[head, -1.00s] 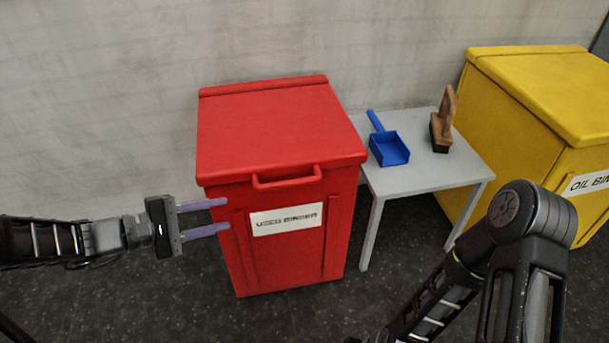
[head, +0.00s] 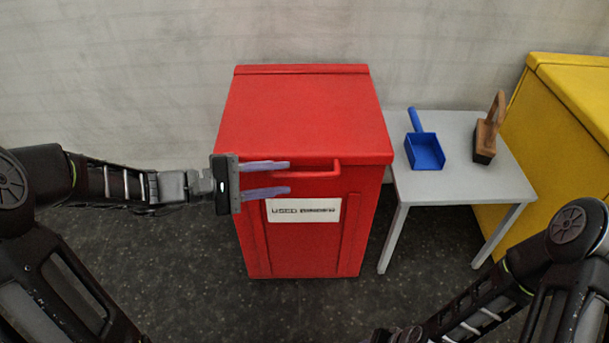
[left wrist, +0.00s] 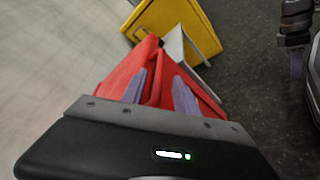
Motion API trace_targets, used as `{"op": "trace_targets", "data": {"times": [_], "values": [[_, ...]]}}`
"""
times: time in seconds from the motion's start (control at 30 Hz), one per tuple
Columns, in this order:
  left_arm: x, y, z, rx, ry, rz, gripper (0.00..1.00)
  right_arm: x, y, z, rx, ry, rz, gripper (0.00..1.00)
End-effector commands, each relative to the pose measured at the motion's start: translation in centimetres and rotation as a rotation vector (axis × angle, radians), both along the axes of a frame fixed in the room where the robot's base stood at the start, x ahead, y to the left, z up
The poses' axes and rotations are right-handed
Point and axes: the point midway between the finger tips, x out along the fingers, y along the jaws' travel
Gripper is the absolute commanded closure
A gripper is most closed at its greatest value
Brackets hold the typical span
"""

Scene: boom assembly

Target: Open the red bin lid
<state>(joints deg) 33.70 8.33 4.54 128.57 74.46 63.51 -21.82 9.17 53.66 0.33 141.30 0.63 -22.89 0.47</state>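The red bin (head: 300,240) stands against the wall with its red lid (head: 305,112) closed. A red handle (head: 325,170) runs along the lid's front edge, above a white label. My left gripper (head: 290,179) is open, its two purple fingers pointing right in front of the bin. In the head view the fingers cover the handle's left part; I cannot tell whether they touch it. In the left wrist view the open fingers (left wrist: 160,88) reach over the red bin (left wrist: 124,77). My right arm is at the lower right, and its gripper fingers are not clearly visible.
A grey table (head: 455,190) stands right of the bin. It holds a blue dustpan (head: 424,150) and a wooden brush (head: 489,130). A yellow bin (head: 555,130) stands at the far right. The dark floor in front of the red bin is clear.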

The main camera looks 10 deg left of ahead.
Motion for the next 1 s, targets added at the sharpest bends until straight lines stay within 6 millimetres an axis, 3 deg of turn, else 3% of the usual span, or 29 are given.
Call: {"op": "trace_targets", "data": {"times": [0.33,0.73,1.0], "values": [[2.7,-4.3,-1.4,-0.001,0.000,-0.003,0.64,0.3,0.0,-2.0,0.000,-0.006,-0.004,0.62],[3.3,-5.0,-1.3,-0.001,0.001,0.000,0.64,0.4,0.0,-2.1,0.001,-0.006,-0.004,0.62],[3.3,-5.0,-1.3,-0.001,0.001,0.000,0.86,0.4,0.0,-2.1,0.001,-0.006,-0.004,0.62]]}}
